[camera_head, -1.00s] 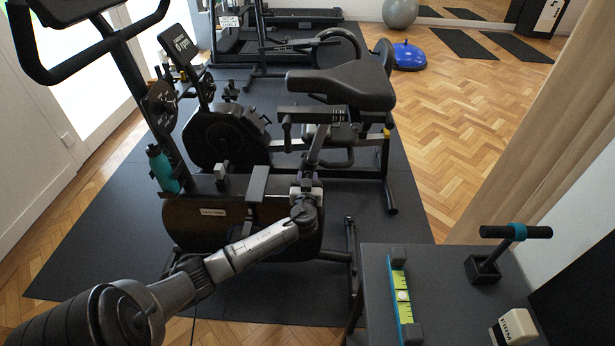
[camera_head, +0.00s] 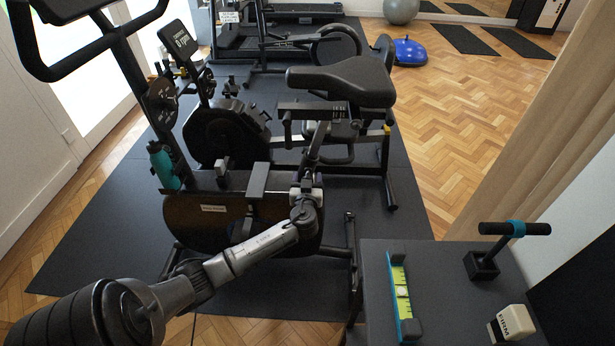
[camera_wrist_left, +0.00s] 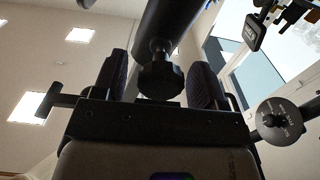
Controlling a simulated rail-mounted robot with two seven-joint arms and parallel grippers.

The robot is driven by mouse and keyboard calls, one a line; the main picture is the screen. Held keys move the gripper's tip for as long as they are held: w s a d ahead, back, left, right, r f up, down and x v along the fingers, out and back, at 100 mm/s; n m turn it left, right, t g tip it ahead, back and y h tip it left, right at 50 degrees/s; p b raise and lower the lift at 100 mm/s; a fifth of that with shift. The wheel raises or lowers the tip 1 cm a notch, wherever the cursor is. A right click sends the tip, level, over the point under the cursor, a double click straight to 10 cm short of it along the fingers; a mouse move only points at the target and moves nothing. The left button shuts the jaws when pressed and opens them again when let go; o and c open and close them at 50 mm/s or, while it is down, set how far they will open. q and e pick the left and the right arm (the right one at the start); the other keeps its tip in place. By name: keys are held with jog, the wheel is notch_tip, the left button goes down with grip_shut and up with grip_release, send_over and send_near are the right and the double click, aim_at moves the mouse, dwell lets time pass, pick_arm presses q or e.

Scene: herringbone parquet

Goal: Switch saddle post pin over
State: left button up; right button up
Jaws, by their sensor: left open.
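The exercise bike's black saddle (camera_head: 345,80) sits above the slanting saddle post (camera_head: 317,145). In the left wrist view the dark post (camera_wrist_left: 172,22) comes down from the top, with a black ribbed pin knob (camera_wrist_left: 160,78) on it. My left gripper (camera_head: 307,178) is at the lower part of the post. It is open. In the left wrist view its two dark padded fingers (camera_wrist_left: 160,82) stand one on each side of the knob, with gaps showing. I cannot tell whether the pin is in or out. My right gripper is not in view.
A grey table (camera_head: 450,280) at the lower right bears a yellow-green level strip (camera_head: 401,290), a black T-handled tool (camera_head: 500,245) and a cream block (camera_head: 512,322). A teal bottle (camera_head: 163,165) is on the bike's frame. More gym machines stand behind.

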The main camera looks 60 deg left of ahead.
pick_arm(q)
jog(key=p+v, duration=0.3)
jog(key=v, duration=1)
jog(key=shift+p, duration=0.3)
jog(key=s+d+r+m+g+h+p, duration=0.2)
jog(key=s+d+r+m+h+p, duration=0.2)
jog(key=r+p, duration=1.4)
jog(key=s+d+r+m+g+h+p, duration=0.2)
jog(key=s+d+r+m+h+p, duration=0.2)
jog(key=s+d+r+p, duration=0.6)
jog(key=s+d+r+m+g+h+p, duration=0.2)
jog(key=s+d+r+m+h+p, duration=0.3)
jog(key=d+r+p, duration=0.7)
notch_tip(320, 180, up, 14)
jog(key=s+h+p, duration=0.2)
jog(key=p, duration=1.8)
jog(key=shift+s+r, duration=0.15)
jog(key=shift+s, duration=0.1)
